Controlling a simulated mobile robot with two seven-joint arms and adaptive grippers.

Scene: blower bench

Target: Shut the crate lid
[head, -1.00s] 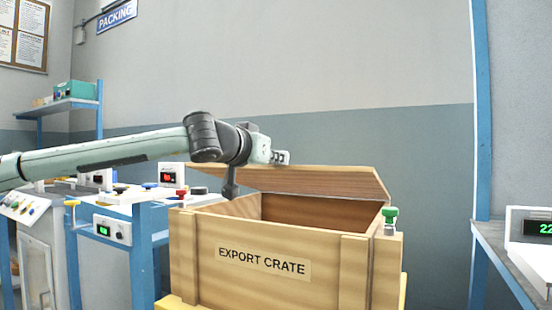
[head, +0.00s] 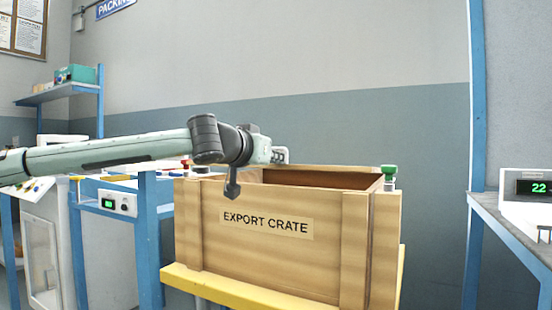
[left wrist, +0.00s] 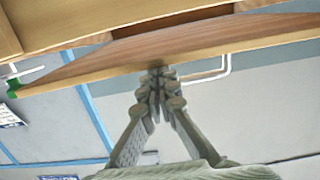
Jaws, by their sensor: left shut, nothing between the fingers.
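The wooden export crate (head: 280,250) stands in the middle of the head view with its dark inside still showing. Its lid (head: 335,169) shows only as a thin wooden strip along the top at the back. In the left wrist view the lid (left wrist: 210,54) is a broad board, with a dark gap between it and the crate (left wrist: 60,22). My left gripper (head: 280,155) is shut and empty, at the crate's back left above the rim. In the left wrist view its fingertips (left wrist: 157,75) meet at the lid's edge; I cannot tell whether they touch. My right gripper is out of view.
The crate rests on a yellow-topped stand (head: 250,289). A green knob (head: 389,172) is at its right rear. A blue-framed bench with a control box (head: 117,203) stands to the left. A bench with a display (head: 530,190) stands at the right.

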